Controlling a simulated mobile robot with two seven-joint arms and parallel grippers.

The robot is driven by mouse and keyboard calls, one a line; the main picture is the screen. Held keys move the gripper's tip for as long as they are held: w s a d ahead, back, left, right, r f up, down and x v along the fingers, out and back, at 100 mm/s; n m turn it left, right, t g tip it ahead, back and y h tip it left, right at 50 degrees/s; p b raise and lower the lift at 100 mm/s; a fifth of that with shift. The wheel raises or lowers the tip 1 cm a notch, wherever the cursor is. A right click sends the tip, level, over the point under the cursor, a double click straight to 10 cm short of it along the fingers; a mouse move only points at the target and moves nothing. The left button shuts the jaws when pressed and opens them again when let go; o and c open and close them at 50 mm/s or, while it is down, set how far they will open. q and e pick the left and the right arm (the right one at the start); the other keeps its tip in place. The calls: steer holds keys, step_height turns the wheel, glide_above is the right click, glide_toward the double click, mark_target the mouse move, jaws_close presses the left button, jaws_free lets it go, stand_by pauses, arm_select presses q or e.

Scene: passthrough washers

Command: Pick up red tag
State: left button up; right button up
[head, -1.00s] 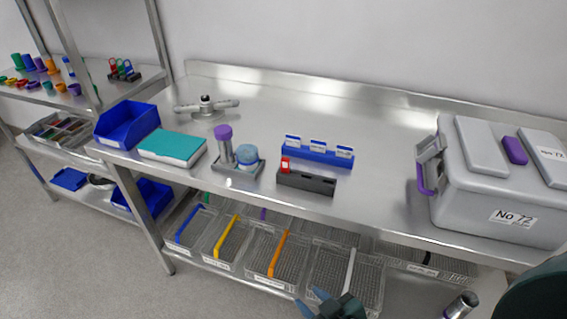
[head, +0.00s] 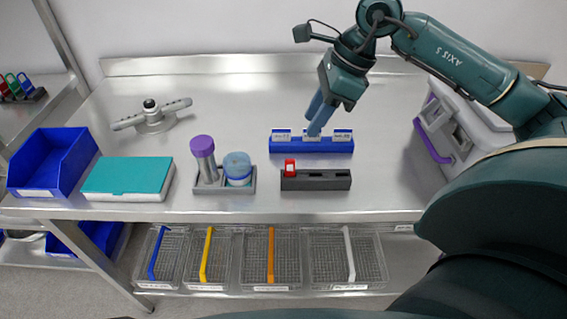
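The red tag (head: 290,166) stands upright in the left end of a dark grey slotted holder (head: 328,181) near the front of the steel table. It has a pale top edge. My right gripper (head: 314,129) points down over the blue holder (head: 335,145) just behind, up and to the right of the red tag in the picture. Its blue-grey fingers overlap in this view, so their opening is unclear, and they partly hide the middle white card. I cannot tell whether the fingers touch the card. My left gripper is not in view.
Left of the grey holder are a tray with a purple-capped cylinder (head: 204,157) and a blue-lidded jar (head: 238,168), a teal-topped box (head: 128,176) and a blue bin (head: 52,160). A grey case (head: 455,125) stands right, partly behind my arm. Wire baskets sit below.

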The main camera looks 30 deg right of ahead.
mark_target(292, 160)
steer(key=x, duration=0.7)
steer(key=shift+s+d+f+p, duration=0.1)
steer(key=shift+d+f+p, duration=0.1)
steer(key=shift+p, duration=0.15)
steer(key=shift+p+x, duration=0.7)
steer(key=shift+x, duration=2)
steer(key=shift+s+a, duration=0.1)
steer(key=shift+s, duration=0.05)
steer(key=shift+c, duration=0.4)
jaws_close()
